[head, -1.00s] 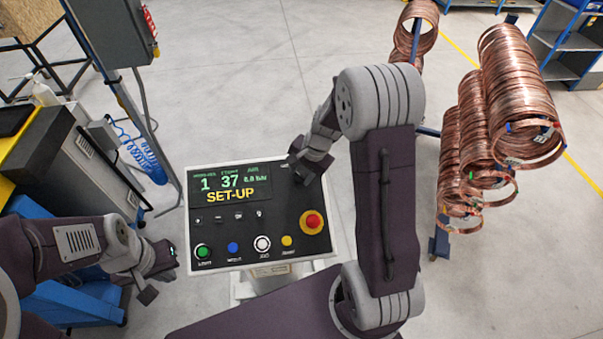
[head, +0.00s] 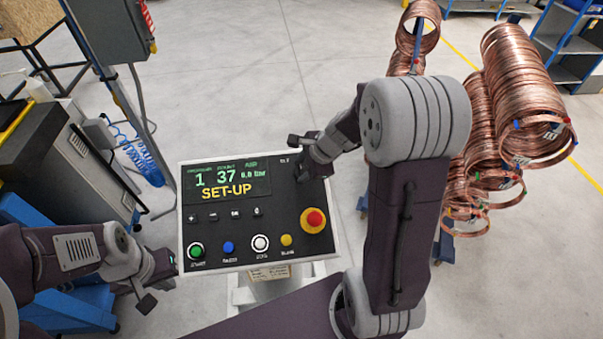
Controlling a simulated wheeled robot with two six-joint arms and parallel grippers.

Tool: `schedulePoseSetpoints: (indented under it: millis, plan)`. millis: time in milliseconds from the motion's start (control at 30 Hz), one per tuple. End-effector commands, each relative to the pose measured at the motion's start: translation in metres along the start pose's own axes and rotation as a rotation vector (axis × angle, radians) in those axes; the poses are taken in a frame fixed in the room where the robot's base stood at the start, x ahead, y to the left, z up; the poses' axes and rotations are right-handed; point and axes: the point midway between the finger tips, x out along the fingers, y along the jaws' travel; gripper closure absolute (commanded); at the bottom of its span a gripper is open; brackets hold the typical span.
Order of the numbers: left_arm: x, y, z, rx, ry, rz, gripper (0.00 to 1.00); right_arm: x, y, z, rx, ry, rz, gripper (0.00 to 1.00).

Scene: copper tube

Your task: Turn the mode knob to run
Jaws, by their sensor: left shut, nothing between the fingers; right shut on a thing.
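The control panel (head: 270,215) is tilted towards me, and its screen (head: 227,184) reads SET-UP in yellow. My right gripper (head: 308,157) is at the panel's upper right corner, right of the screen. It is shut on the mode knob, which the fingers and wrist hide, so its pointer cannot be read. My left gripper (head: 160,282) is shut and empty, apart from the panel, just off its lower left edge.
A red emergency button (head: 314,218) on a yellow base sits below my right gripper. A row of green, blue, white and yellow buttons (head: 228,247) runs along the panel's lower edge. Copper coils (head: 520,95) hang on a stand at the right. Open floor lies behind the panel.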

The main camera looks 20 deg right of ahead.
Motion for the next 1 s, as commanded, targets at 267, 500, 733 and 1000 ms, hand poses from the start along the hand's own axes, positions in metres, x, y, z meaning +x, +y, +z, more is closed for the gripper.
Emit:
schedulePoseSetpoints:
  millis: [267, 500, 733, 1000]
  plan:
    - [0.021, 0.0, 0.002, 0.0, 0.0, 0.0, 1.0, 0.005, 0.007, -0.002, 0.25, 0.002, -0.068, 1.0]
    - [0.032, -0.001, 0.003, 0.0, 0.0, 0.0, 1.0, 0.005, 0.008, -0.001, 0.46, 0.003, -0.134, 1.0]
    - [0.039, -0.001, 0.004, 0.0, 0.0, 0.0, 1.0, 0.005, 0.008, 0.0, 0.628, 0.004, -0.185, 1.0]
    - [0.043, -0.001, 0.004, 0.0, 0.0, 0.0, 1.0, 0.004, 0.008, 0.0, 0.759, 0.005, -0.226, 1.0]
